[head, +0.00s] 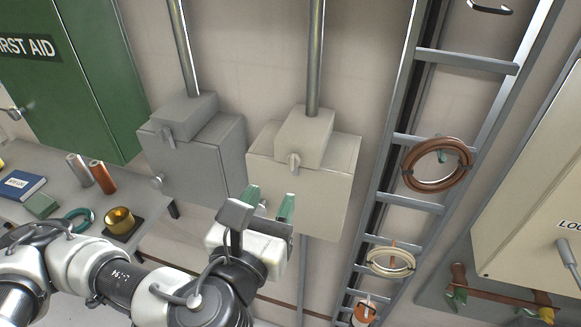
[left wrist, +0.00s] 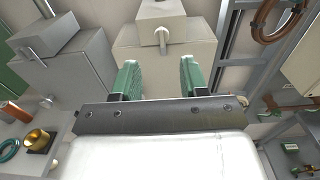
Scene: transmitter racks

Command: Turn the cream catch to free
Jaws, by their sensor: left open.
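A cream box (head: 330,190) hangs on the wall with a smaller cream housing (head: 304,138) on its upper front. A small catch (head: 293,162) sits on that housing's front; it also shows in the left wrist view (left wrist: 162,38), hanging roughly vertical. My left gripper (head: 270,203) is in front of the lower part of the cream box, below the catch. Its green fingers (left wrist: 158,80) are apart with nothing between them. The gripper hides part of the box's lower face. My right gripper is in neither view.
A grey box (head: 205,160) with a similar catch (head: 167,132) hangs to the left. A ladder rack (head: 396,203) with cable coils (head: 437,165) stands to the right. A shelf (head: 140,217) with several small items is at left. A cream cabinet (head: 530,190) is at far right.

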